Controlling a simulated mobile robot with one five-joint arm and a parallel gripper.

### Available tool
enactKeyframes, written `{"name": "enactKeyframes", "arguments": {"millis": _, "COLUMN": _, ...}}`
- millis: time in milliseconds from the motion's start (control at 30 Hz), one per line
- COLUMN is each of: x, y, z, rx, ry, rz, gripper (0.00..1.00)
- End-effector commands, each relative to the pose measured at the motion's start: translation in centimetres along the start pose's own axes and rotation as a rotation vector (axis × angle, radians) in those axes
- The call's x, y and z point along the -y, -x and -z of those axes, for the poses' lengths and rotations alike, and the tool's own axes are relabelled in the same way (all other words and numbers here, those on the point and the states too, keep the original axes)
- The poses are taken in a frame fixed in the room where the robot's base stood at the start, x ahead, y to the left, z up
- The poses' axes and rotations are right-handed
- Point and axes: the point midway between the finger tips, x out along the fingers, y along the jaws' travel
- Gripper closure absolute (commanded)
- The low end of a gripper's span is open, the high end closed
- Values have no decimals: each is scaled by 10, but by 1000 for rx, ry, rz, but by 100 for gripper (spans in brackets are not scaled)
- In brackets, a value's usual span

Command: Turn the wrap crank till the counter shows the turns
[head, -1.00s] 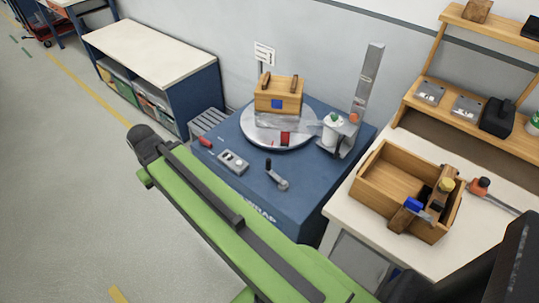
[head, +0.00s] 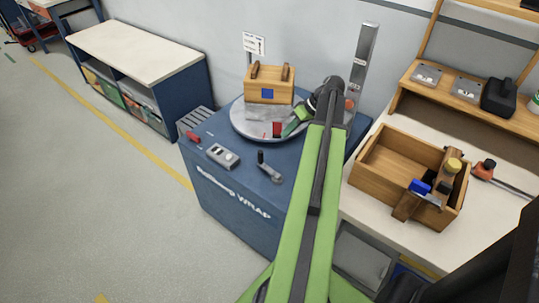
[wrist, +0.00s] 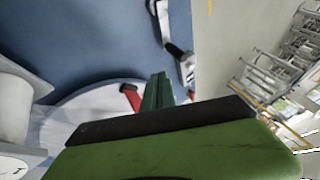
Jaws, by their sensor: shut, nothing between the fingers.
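The wrap crank (head: 268,167), a grey arm with a dark upright knob, is on the blue wrapper's top near its front right edge. It also shows in the wrist view (wrist: 181,55), beyond my fingertips. My gripper (head: 290,128) is shut and empty, above the front right of the round turntable, apart from the crank. Its green fingers (wrist: 158,90) are together in the wrist view. A wooden crate (head: 268,88) with a blue square stands on the turntable (head: 243,125). A grey panel (head: 223,155) lies left of the crank; I cannot read any counter number.
A grey mast (head: 364,55) rises behind my arm. A red knob (head: 193,136) is at the wrapper's left edge. A white table at right bears a wooden tray (head: 378,178) with tools. A low cabinet (head: 140,52) stands left. The floor at left is clear.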

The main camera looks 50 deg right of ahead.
Motion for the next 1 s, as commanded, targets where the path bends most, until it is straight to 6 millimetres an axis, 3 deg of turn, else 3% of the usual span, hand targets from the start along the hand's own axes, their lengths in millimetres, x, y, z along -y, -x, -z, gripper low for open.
{"name": "enactKeyframes", "arguments": {"millis": 100, "x": -16, "y": 14, "z": -11, "rx": -35, "ry": 6, "rz": 1, "gripper": 100}}
{"name": "enactKeyframes", "arguments": {"millis": 267, "x": -17, "y": 13, "z": -13, "rx": -39, "ry": 10, "rz": 2, "gripper": 100}}
{"name": "enactKeyframes", "arguments": {"millis": 367, "x": -18, "y": 0, "z": -14, "rx": -38, "ry": 10, "rz": 1, "gripper": 100}}
{"name": "enactKeyframes", "arguments": {"millis": 800, "x": -19, "y": -96, "z": -11, "rx": -36, "ry": 11, "rz": 2, "gripper": 100}}
{"name": "enactKeyframes", "arguments": {"millis": 900, "x": 4, "y": -95, "z": -9, "rx": -36, "ry": 11, "rz": 2, "gripper": 100}}
{"name": "enactKeyframes", "arguments": {"millis": 1000, "x": 14, "y": -100, "z": -8, "rx": -37, "ry": 10, "rz": 1, "gripper": 100}}
